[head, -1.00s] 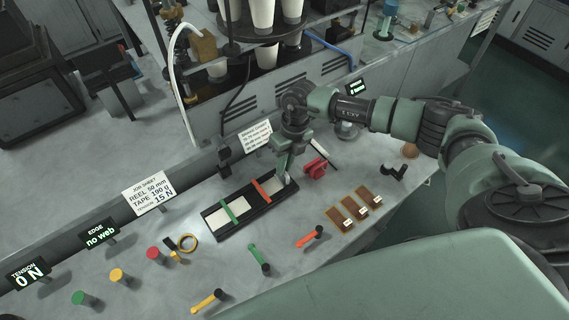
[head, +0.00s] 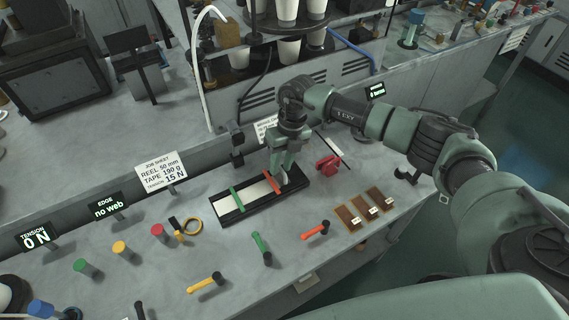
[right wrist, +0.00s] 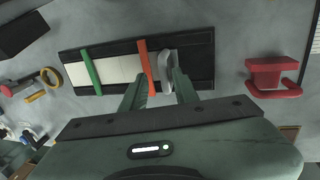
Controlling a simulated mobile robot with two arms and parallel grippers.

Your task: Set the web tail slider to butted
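A black track (head: 236,213) lies on the bench, with a white web strip (head: 257,191) along it, a green bar (head: 237,199) across its left part and an orange-red bar (head: 272,184) right of its middle. They also show in the right wrist view: track (right wrist: 198,48), white strip (right wrist: 117,69), green bar (right wrist: 91,70), orange bar (right wrist: 146,65). A grey upright piece (right wrist: 168,66), perhaps the slider's handle, stands just right of the orange bar. My right gripper (right wrist: 160,84) is over the track, its fingers apart on either side of this piece. My left gripper is out of view.
A red clamp-like part (head: 328,164) stands right of the track. Brown plates (head: 364,209), orange (head: 315,230), green (head: 261,246) and yellow (head: 206,283) levers, and a yellow tape ring (head: 191,227) lie around it. Signs stand along the back left.

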